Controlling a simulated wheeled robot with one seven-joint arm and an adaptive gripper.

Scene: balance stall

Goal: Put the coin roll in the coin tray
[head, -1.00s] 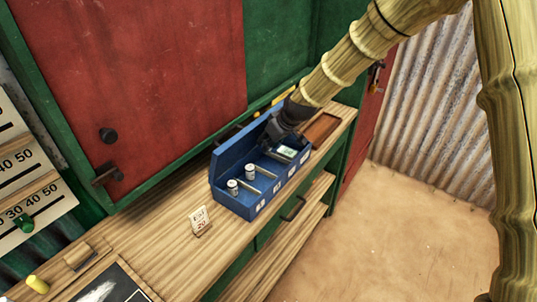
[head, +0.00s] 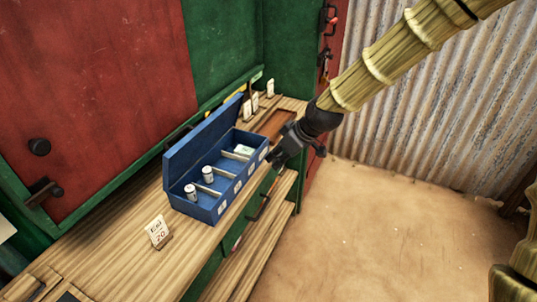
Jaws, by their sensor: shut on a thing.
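The blue coin tray (head: 212,213) stands open on the wooden counter, its lid raised behind it. Two silver coin rolls, a near one (head: 190,191) and a farther one (head: 208,174), stand upright in its nearer compartments. A pale green-and-white item (head: 243,150) lies in a farther compartment. My gripper (head: 273,160) is at the tray's front right end, by the counter edge, pointing down and left. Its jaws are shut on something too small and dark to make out. I cannot tell whether the jaws touch the tray.
A price card (head: 158,231) stands on the counter left of the tray. A brown wooden tray (head: 274,123) and more cards (head: 256,101) are behind my gripper. Drawers and a lower shelf (head: 240,262) are below. The sandy floor (head: 370,235) at right is open.

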